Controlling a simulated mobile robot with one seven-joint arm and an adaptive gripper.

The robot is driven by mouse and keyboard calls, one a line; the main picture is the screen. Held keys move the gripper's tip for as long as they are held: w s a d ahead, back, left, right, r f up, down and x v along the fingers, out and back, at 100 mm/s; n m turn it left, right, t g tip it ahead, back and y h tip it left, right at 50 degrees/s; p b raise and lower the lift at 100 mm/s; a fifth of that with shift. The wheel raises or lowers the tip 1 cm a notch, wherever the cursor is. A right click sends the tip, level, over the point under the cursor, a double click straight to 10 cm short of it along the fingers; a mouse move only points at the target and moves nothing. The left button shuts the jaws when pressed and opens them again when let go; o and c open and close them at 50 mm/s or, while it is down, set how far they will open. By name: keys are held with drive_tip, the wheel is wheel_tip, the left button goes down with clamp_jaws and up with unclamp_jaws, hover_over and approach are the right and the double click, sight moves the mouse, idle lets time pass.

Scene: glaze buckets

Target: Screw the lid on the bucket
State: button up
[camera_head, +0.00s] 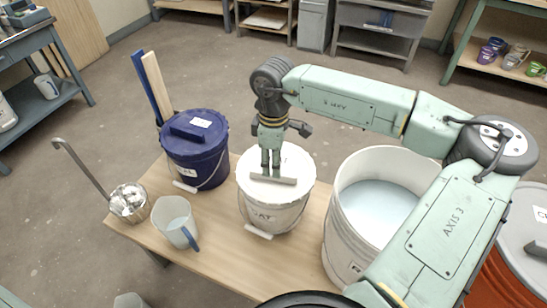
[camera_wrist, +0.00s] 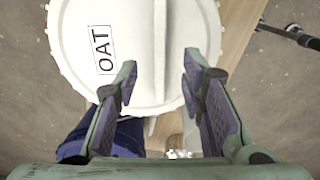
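A white bucket (camera_head: 268,217) with an OAT-type label stands on the wooden table. Its round white lid (camera_head: 297,165) lies on top and looks level; I cannot tell if it is screwed down. A raised bar handle (camera_head: 273,180) crosses the lid. In the wrist view the lid (camera_wrist: 75,35) shows an OAT label and a ridged rim, and the bar handle (camera_wrist: 159,60) runs between my fingers. My gripper (camera_head: 271,171) points down over the lid at the handle. In the wrist view my gripper (camera_wrist: 161,80) has its fingers apart, with gaps beside the handle.
A navy lidded bucket (camera_head: 205,160) stands to the left. A pitcher (camera_head: 173,218) and a metal ladle (camera_head: 130,202) are at the table's left end. A large open white bucket (camera_head: 345,235) stands close on the right, an orange bucket (camera_head: 500,280) beyond it.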

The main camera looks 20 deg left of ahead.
drive_tip(key=shift+f+b, duration=2.1)
drive_tip(key=shift+f, duration=0.25)
drive_tip(key=shift+c, duration=0.4)
clamp_jaws()
unclamp_jaws()
